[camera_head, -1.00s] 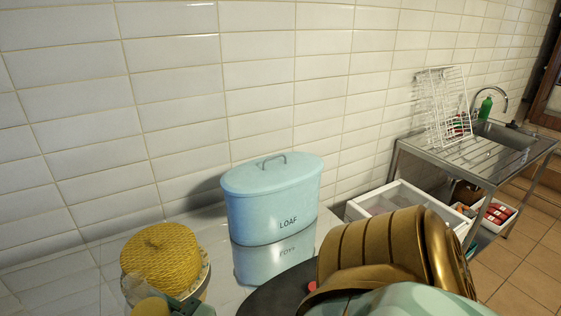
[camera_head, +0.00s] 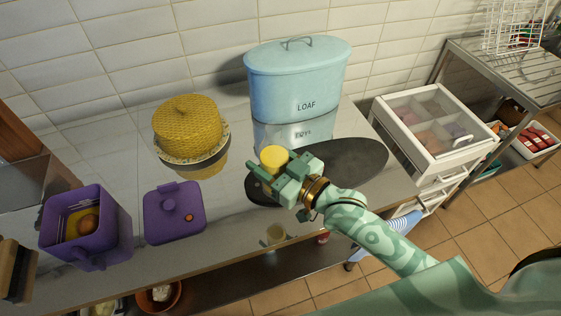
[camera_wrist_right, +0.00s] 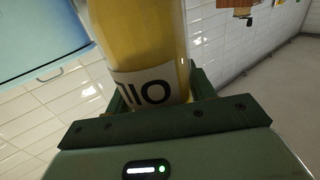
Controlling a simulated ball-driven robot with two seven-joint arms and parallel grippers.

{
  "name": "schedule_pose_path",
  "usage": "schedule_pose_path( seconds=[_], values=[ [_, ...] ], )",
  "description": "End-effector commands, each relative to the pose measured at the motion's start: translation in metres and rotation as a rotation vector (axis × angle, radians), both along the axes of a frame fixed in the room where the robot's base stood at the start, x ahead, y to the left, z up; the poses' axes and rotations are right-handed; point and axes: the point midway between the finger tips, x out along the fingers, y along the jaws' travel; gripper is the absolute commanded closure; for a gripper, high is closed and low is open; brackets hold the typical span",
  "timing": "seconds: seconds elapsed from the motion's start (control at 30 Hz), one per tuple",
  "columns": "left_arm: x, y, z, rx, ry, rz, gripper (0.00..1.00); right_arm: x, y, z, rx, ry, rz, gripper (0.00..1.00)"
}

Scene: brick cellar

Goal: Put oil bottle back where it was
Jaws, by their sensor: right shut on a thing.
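My right gripper (camera_head: 276,172) is shut on the oil bottle (camera_head: 272,155). In the head view the bottle shows mainly its yellow top, over the left end of a dark oval board. In the right wrist view the same oil bottle (camera_wrist_right: 150,35) is yellow, with a white label whose dark letters are partly cut off, between the green fingers. I cannot tell whether the bottle's base touches the board or the counter. My left gripper is not in view.
The dark board (camera_head: 352,164) lies on the shiny counter (camera_head: 100,135). Behind stand a blue LOAF bin (camera_head: 298,90) and a yellow woven cover (camera_head: 188,124). At left are an open purple box (camera_head: 85,240) and its purple lid (camera_head: 174,224). A white drawer unit (camera_head: 455,155) stands right.

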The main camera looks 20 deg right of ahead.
Motion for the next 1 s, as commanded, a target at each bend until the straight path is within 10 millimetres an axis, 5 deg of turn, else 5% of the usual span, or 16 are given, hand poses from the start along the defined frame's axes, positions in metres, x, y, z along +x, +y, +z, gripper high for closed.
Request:
schedule_pose_path(
  seconds=[0.17, 0.33, 0.77, 1.0],
  values=[
    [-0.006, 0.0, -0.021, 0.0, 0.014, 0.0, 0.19, 0.05, -0.024, -0.027, -0.004, -0.003, -0.004, 0.8],
    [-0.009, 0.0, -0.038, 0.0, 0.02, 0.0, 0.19, 0.073, -0.034, -0.062, 0.0, 0.0, -0.003, 0.8],
    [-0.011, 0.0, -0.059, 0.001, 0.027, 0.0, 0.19, 0.09, -0.042, -0.11, 0.002, 0.0, -0.004, 0.8],
    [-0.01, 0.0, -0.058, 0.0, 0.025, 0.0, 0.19, 0.09, -0.042, -0.11, 0.003, -0.003, -0.003, 0.8]
  ],
)
